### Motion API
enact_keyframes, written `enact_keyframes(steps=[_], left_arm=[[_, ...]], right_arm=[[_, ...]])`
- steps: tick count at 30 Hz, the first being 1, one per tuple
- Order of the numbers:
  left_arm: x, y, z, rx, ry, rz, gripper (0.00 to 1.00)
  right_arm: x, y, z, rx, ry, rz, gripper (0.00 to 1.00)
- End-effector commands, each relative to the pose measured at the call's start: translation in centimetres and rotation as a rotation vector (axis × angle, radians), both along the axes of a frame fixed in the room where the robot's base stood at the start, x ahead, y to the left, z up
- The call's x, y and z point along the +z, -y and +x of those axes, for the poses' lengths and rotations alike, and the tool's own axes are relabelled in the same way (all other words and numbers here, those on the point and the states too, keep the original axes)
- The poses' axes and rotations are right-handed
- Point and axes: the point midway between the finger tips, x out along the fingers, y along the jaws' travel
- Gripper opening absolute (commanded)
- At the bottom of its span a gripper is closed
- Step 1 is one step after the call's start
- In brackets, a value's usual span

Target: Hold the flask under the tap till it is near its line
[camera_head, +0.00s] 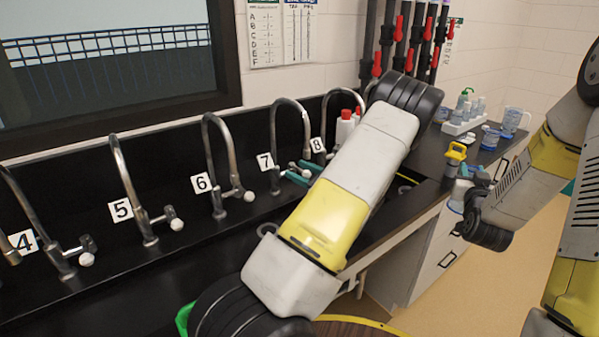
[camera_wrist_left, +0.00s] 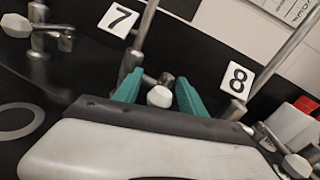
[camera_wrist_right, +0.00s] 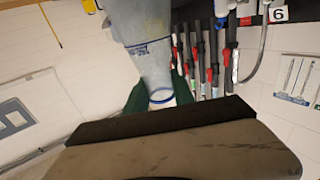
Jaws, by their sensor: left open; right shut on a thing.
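My left gripper (camera_head: 301,172) is open at the tap marked 7 (camera_head: 274,135). In the left wrist view its teal fingers (camera_wrist_left: 158,92) stand on either side of the tap's white knob (camera_wrist_left: 159,97); contact cannot be told. My right gripper (camera_head: 468,178) is at the right, by the counter's front edge, away from the taps. In the right wrist view its green fingers (camera_wrist_right: 161,96) are shut on the bluish see-through flask (camera_wrist_right: 150,60), which has a blue line across it. The level inside is unclear. The head view shows the flask poorly, and my left arm hides part of the sink.
Taps marked 4, 5 and 6 (camera_head: 208,150) stand to the left, tap 8 (camera_head: 335,95) to the right. Red-capped bottles (camera_head: 346,125) stand behind my left arm. A yellow-topped item (camera_head: 455,153), a white bottle rack (camera_head: 463,122) and a beaker (camera_head: 511,122) are at the right.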

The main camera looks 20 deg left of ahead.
Motion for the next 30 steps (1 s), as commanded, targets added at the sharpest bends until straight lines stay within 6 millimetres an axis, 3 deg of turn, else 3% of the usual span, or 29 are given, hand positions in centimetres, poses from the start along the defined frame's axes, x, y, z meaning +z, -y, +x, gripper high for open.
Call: enact_keyframes(steps=[8, 15, 16, 30], left_arm=[[-0.01, -0.13, 0.06, 0.0, 0.0, 0.0, 0.48], [-0.02, -0.13, 0.02, 0.001, 0.0, 0.0, 0.03], [-0.02, -0.14, 0.0, 0.001, 0.0, 0.0, 0.0], [-0.07, -0.26, -0.19, 0.006, -0.002, 0.0, 0.0]], right_arm=[[0.01, 0.0, 0.0, 0.0, 0.0, 0.0, 0.0], [0.01, 0.0, 0.0, 0.0, 0.0, 0.0, 0.0], [0.01, 0.0, 0.0, 0.0, 0.0, 0.0, 0.0], [0.01, 0.0, 0.0, 0.0, 0.0, 0.0, 0.0]])
